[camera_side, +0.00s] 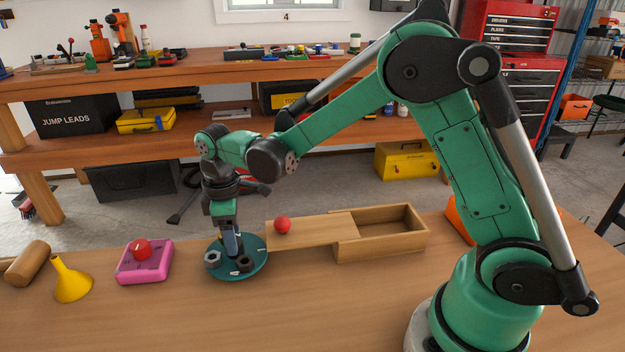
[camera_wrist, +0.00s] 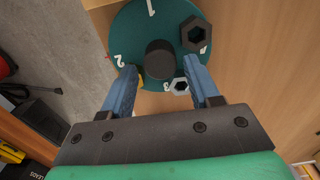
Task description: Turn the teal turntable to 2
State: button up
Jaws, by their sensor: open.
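The teal turntable (camera_side: 258,265) lies flat on the wooden bench, below my gripper (camera_side: 231,250). In the wrist view the turntable (camera_wrist: 130,35) shows white numerals: 1 at the top, 2 at the left near the left finger, and a partly hidden one at the lower right. A dark round knob (camera_wrist: 159,60) stands at its middle. My open gripper (camera_wrist: 160,72) has its blue fingers on either side of the knob, with gaps visible. A dark hex nut (camera_wrist: 187,34) and a silver nut (camera_wrist: 175,84) sit on the disc. A small yellow item is mostly hidden behind the left finger.
Right of the turntable is a wooden box (camera_side: 383,246) with its lid (camera_side: 315,232) slid left, bearing a red knob (camera_side: 282,225). The front bench is clear.

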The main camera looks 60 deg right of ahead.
notch_tip(320, 180, up, 8)
dwell(0.8)
